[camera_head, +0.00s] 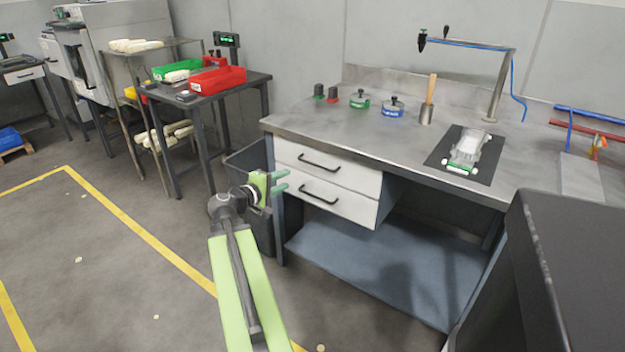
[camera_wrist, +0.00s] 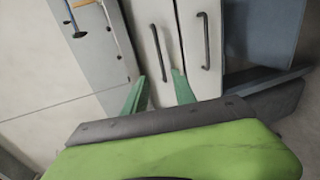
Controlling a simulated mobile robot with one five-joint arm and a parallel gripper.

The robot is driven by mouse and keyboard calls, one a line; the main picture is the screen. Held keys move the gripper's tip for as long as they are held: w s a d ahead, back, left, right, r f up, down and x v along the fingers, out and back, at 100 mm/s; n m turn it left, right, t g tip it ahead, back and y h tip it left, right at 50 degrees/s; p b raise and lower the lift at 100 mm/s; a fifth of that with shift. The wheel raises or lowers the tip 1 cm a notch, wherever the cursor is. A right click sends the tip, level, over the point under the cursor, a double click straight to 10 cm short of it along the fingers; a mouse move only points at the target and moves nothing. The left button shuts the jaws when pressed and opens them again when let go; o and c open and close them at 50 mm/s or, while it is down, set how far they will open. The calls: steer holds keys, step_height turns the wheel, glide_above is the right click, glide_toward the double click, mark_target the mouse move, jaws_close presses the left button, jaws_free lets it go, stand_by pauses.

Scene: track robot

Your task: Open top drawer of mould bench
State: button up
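The mould bench (camera_head: 430,150) has two white drawers under the left part of its grey top. The top drawer (camera_head: 345,172) is shut and has a dark bar handle (camera_head: 318,163). The lower drawer (camera_head: 340,203) is also shut, with its own dark handle (camera_head: 318,196). My gripper (camera_head: 284,181) is in front of the left end of the drawers, its green fingers apart and empty. In the wrist view the fingers (camera_wrist: 157,90) point toward the drawer fronts, and the nearer handle (camera_wrist: 160,55) lies just beyond them, not between them as far as I can tell.
On the bench top stand several small tools and a dark mat (camera_head: 440,162) with a clear mould. A grey bin (camera_head: 240,160) is left of the bench. A side table (camera_head: 255,80) holds red and green trays.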

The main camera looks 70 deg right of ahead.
mark_target(315, 165)
steer(key=b+x, duration=0.3)
steer(key=x, duration=1.4)
steer(key=shift+d, duration=0.2)
steer(key=c, duration=0.7)
jaws_close()
steer(key=shift+s, duration=0.15)
